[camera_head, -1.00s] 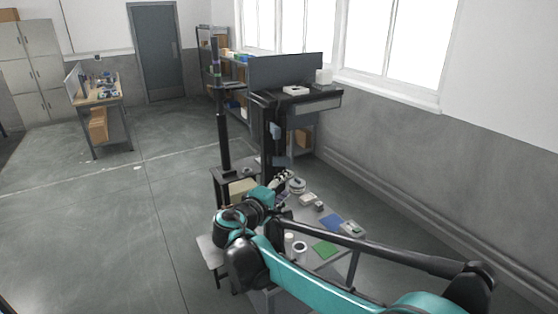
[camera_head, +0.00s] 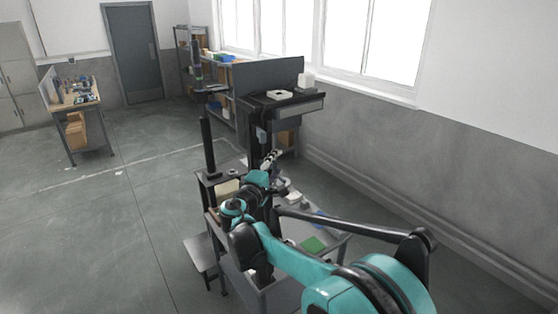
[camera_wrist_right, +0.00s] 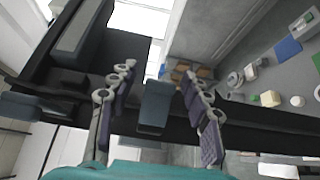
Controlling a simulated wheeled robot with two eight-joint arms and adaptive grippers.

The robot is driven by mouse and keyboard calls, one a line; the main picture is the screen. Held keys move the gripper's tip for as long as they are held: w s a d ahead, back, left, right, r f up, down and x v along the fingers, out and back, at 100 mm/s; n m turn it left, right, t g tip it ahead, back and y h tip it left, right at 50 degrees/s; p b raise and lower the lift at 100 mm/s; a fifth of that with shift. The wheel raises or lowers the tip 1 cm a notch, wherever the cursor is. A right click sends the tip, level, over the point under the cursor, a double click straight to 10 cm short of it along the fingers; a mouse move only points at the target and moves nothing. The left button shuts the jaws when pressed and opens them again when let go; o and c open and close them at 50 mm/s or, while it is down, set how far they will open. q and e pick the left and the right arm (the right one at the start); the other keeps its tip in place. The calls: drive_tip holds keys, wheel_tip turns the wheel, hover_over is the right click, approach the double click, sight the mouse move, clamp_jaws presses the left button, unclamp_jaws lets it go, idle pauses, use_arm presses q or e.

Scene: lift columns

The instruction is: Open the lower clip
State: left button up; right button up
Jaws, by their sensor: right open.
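A black upright lift column (camera_head: 256,150) carries blue-grey clips. The lower clip (camera_wrist_right: 156,105) is a blue-grey block against the dark column, between the fingers of my right gripper (camera_wrist_right: 157,76) in the wrist view. The fingers are apart on both sides, with gaps to the clip. Another blue-grey clip, the upper one (camera_wrist_right: 35,107), lies left in the wrist view; it also shows above the gripper in the head view (camera_head: 261,136). In the head view my right gripper (camera_head: 271,158) is beside the column, and the lower clip is hidden there. My left gripper is not in view.
A grey cart top (camera_head: 335,236) with small items and a green mat (camera_head: 313,244) lies under my right arm. A black shelf (camera_head: 283,100) tops the column. A thinner black post (camera_head: 208,146) stands to its left. Open floor lies left.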

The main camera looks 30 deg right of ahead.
drive_tip(key=x, duration=0.3)
drive_tip(key=shift+w+d, duration=0.1)
clamp_jaws()
